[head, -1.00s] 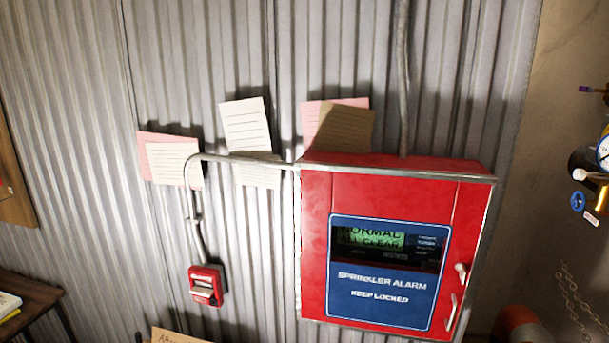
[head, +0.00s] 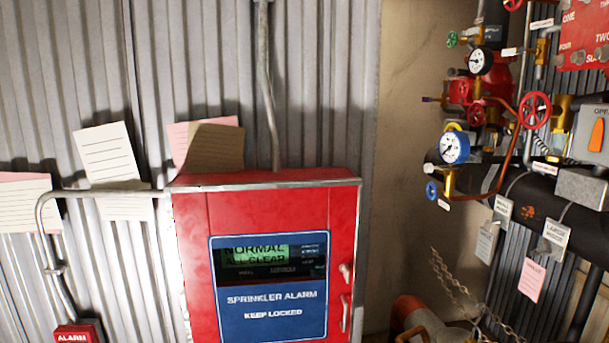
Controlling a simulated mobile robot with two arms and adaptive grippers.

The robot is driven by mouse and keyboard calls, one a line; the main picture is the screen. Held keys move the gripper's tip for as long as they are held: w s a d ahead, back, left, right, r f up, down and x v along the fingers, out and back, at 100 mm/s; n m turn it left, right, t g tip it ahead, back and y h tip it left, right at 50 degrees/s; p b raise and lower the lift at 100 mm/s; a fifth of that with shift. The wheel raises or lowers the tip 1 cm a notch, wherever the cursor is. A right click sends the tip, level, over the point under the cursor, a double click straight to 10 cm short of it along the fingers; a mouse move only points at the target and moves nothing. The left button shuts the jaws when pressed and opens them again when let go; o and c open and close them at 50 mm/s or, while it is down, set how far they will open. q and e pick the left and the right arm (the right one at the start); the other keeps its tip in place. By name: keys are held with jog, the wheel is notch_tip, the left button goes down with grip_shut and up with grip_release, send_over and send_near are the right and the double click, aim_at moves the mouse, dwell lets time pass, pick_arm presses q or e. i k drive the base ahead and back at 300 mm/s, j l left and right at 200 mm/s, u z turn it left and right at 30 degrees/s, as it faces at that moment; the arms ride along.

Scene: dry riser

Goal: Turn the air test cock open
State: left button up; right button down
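The riser pipework with its valves stands at the right of the head view. It carries a blue-rimmed gauge (head: 454,147), a white-faced gauge (head: 480,62), a red handwheel (head: 535,110), a small blue handwheel (head: 431,191) and a green handwheel (head: 452,39). Brass valves (head: 541,48) sit at the upper right. Several tags hang there, but their small lettering is too small to read, so I cannot tell which valve is the air test cock. Neither of my grippers is in view.
A red sprinkler alarm cabinet (head: 190,270) with a "NORMAL ALL CLEAR" display (head: 255,255) hangs on the corrugated wall. A chain (head: 455,280) and an orange-red pipe (head: 408,310) are at the lower right. A red alarm box (head: 75,333) is at lower left.

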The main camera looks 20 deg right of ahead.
aim_at(429, 190)
jog(key=z, duration=1.7)
